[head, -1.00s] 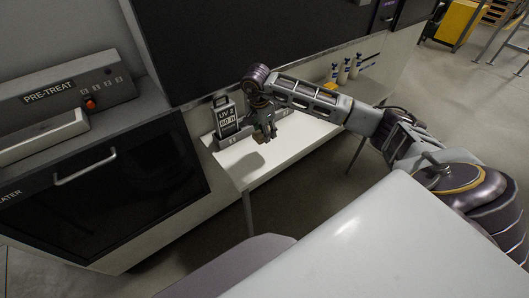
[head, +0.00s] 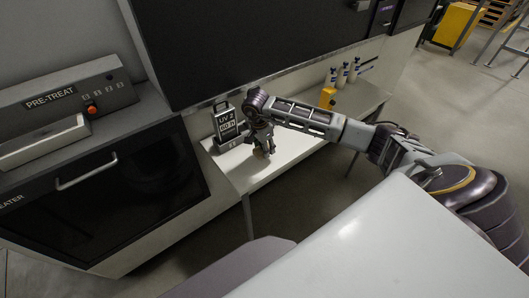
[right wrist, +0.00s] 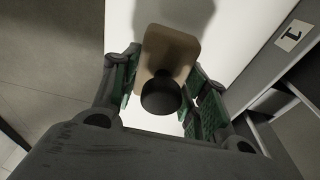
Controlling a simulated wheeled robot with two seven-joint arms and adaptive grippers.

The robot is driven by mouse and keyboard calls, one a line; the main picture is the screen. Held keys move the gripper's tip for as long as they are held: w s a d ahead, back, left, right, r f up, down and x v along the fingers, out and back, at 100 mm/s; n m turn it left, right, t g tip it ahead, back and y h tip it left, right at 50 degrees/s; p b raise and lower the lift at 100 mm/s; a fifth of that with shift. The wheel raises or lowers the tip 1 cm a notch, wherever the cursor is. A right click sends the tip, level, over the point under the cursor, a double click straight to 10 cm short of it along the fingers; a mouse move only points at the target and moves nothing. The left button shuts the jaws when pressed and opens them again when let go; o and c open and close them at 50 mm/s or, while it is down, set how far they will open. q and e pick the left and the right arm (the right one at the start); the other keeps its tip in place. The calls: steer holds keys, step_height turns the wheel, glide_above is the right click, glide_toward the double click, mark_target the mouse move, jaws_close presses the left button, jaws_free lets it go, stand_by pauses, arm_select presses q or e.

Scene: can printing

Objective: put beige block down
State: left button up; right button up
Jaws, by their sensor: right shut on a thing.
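My right gripper (head: 265,147) is over the white shelf (head: 290,158), pointing down. In the right wrist view, my right gripper (right wrist: 163,88) has its green-padded fingers on either side of the beige block (right wrist: 171,46) and is shut on it. A dark round knob (right wrist: 161,96) shows on the block between the fingers. In the head view the block is mostly hidden by the fingers, low over the shelf. I cannot tell whether it touches the shelf. My left gripper is not in view.
The pre-treat machine (head: 65,110) is at left. The shelf's front part is clear.

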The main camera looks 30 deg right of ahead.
mark_target(260, 143)
steer(key=shift+f+p, duration=0.3)
steer(key=shift+f, duration=1.25)
steer(key=shift+f, duration=0.2)
steer(key=o, duration=1.3)
steer(key=shift+r, duration=0.1)
steer(key=shift+r, duration=0.15)
steer(key=r, duration=0.4)
steer(key=a+r+b, duration=0.1)
steer(key=r, duration=0.2)
steer(key=r+b, duration=0.1)
steer(key=r, duration=0.3)
steer(key=shift+a+r, duration=0.35)
steer(key=shift+a, duration=0.05)
